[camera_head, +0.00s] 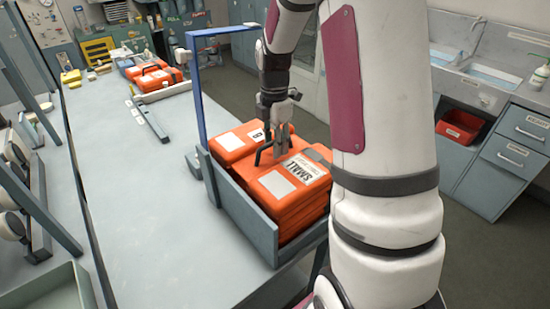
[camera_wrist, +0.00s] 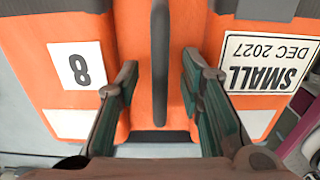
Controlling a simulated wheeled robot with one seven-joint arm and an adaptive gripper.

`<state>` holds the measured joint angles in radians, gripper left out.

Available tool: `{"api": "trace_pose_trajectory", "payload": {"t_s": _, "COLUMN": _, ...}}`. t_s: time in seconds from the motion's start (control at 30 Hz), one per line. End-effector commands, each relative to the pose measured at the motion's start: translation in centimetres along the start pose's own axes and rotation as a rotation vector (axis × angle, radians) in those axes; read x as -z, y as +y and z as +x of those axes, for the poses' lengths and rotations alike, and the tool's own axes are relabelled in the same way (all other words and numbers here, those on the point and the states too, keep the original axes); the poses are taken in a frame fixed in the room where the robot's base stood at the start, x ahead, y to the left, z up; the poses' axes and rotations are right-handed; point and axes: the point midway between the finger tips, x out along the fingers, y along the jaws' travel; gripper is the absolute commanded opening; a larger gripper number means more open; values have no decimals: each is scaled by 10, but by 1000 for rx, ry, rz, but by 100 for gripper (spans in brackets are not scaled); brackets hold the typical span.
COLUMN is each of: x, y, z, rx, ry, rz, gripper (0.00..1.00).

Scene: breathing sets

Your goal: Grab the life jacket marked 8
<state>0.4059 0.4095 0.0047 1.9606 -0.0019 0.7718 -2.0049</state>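The orange life jacket pack marked 8 (camera_wrist: 110,30) fills the wrist view. Its white 8 label is on the left and an upside-down "SMALL DEC 2027" label is on the right. Its dark carry handle (camera_wrist: 160,60) stands up between my fingers. In the head view the pack (camera_head: 277,186) lies on top of a stack in a grey bin. My gripper (camera_wrist: 158,92) is open, with one finger on each side of the handle and visible gaps to it. In the head view my gripper (camera_head: 279,140) points down over the pack beside the handle.
The grey bin (camera_head: 240,213) has a low wall and a blue upright frame (camera_head: 197,85) at its left. Another orange pack (camera_head: 236,142) lies behind. More orange packs (camera_head: 156,78) are on the far bench. The grey bench top (camera_head: 150,240) is mostly clear at left.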

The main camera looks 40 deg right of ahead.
Motion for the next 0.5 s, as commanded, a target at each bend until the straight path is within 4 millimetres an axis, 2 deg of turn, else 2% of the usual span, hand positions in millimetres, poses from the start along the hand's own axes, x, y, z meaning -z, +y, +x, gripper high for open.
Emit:
{"api": "trace_pose_trajectory", "payload": {"t_s": 0.17, "x": 0, "y": 0, "z": 0, "rx": -1, "ry": 0, "rz": 0, "gripper": 35}}
{"api": "trace_pose_trajectory", "payload": {"t_s": 0.3, "x": 0, "y": 0, "z": 0, "rx": -1, "ry": 0, "rz": 0, "gripper": 3}}
{"api": "trace_pose_trajectory", "payload": {"t_s": 0.33, "x": 0, "y": 0, "z": 0, "rx": -1, "ry": 0, "rz": 0, "gripper": 0}}
{"api": "trace_pose_trajectory", "payload": {"t_s": 0.5, "x": 0, "y": 0, "z": 0, "rx": -1, "ry": 0, "rz": 0, "gripper": 0}}
